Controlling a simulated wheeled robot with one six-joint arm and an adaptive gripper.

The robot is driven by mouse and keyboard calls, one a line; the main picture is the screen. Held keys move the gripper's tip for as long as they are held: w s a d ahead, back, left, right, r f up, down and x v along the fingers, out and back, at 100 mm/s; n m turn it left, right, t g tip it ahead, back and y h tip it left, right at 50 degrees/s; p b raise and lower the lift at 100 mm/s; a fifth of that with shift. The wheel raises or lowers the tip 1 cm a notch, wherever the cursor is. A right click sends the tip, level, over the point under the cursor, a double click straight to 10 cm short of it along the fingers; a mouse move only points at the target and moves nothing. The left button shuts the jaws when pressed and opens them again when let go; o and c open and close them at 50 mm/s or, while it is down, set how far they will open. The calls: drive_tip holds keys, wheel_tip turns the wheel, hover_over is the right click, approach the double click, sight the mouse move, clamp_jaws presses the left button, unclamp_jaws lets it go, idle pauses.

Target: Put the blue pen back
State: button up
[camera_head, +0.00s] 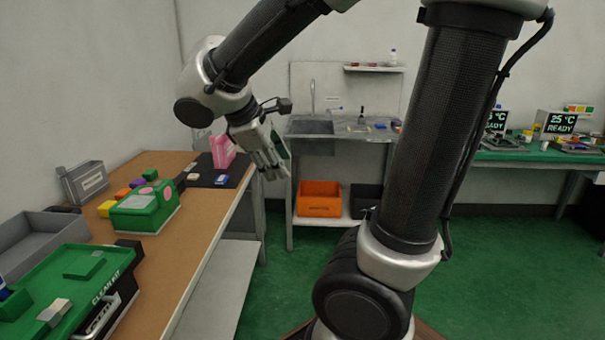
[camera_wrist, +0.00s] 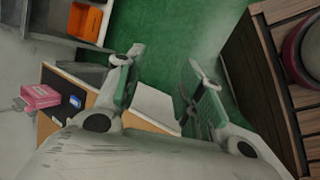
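I cannot make out a blue pen for certain in either view. A small blue and white item (camera_head: 222,179) lies on a dark mat (camera_head: 203,182) on the left workbench; it also shows in the wrist view (camera_wrist: 75,101). Its kind is too small to tell. My gripper (camera_head: 273,165) hangs in the air just past the bench's right edge, to the right of the mat. In the wrist view its two fingers (camera_wrist: 163,75) stand apart with only floor and a pale shelf between them, so it is empty.
The brown workbench (camera_head: 188,228) carries a pink holder (camera_head: 222,150), a green box (camera_head: 146,208), a grey labelled bin (camera_head: 87,183), a grey tray (camera_head: 35,240) and a green station (camera_head: 75,290). A sink table (camera_head: 311,127) with an orange bin (camera_head: 319,199) stands behind. Green floor is clear between.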

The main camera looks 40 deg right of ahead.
drive_tip(key=s+d+m+t+y, duration=0.2)
drive_tip(key=s+m+y, duration=0.4)
drive_tip(key=s+m, duration=0.3)
drive_tip(key=shift+s+r+m+t, duration=0.25)
drive_tip(key=shift+s+m+t, duration=0.05)
drive_tip(key=shift+s, duration=0.7)
drive_tip(key=shift+d, duration=0.1)
